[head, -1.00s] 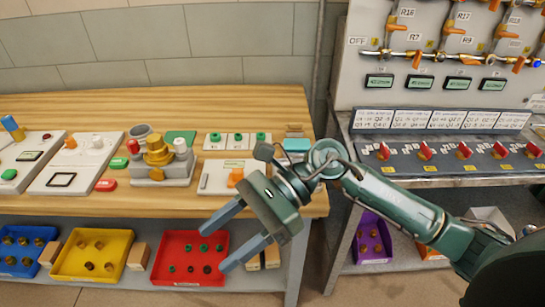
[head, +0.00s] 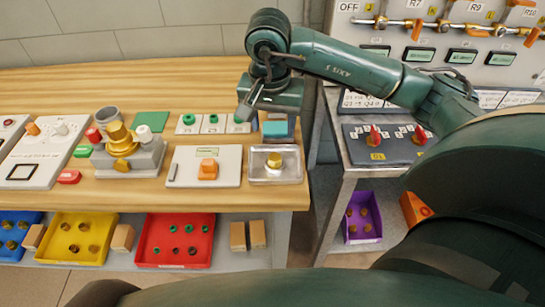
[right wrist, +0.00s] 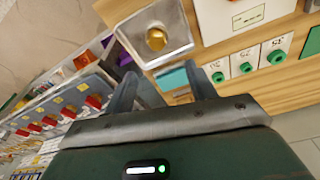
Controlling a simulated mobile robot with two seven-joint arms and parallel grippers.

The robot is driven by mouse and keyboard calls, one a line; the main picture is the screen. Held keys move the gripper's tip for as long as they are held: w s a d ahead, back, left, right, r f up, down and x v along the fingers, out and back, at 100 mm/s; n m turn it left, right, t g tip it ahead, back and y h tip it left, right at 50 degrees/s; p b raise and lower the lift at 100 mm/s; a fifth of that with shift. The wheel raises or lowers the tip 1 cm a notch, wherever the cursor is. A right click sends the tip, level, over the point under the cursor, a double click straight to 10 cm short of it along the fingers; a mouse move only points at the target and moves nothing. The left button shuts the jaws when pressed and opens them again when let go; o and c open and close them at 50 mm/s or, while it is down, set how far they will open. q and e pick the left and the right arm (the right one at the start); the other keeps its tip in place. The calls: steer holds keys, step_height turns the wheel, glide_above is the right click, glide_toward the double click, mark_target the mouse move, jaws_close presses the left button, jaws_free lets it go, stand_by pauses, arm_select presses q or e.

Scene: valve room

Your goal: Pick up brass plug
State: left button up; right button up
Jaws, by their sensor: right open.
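A brass plug (head: 274,160) stands in a small clear-walled tray (head: 290,177) at the right end of the wooden bench. In the right wrist view the plug (right wrist: 156,39) shows from above, with the tray (right wrist: 181,40) around it. My right gripper (head: 268,116) is open and empty, above the back of the bench beyond the tray. In the right wrist view its two fingers (right wrist: 163,78) are apart, with a teal block (right wrist: 172,79) seen between them. The plug is beyond the fingertips, not between them. My left gripper is not in view.
A white panel with an orange knob (head: 207,169) lies left of the tray. A grey fixture with a brass fitting (head: 122,160) stands farther left. Green-ringed white blocks (head: 212,124) are behind. Yellow (head: 68,256) and red (head: 176,262) bins sit on the lower shelf.

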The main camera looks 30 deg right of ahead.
glide_above(275, 156)
steer(key=f, duration=0.4)
steer(key=shift+a+f, duration=0.2)
steer(key=shift+a, duration=0.05)
steer(key=shift+s+d+f+p, duration=0.1)
steer(key=shift+f+p, duration=0.85)
steer(key=shift+f, duration=1.7)
steer(key=c, duration=1.2)
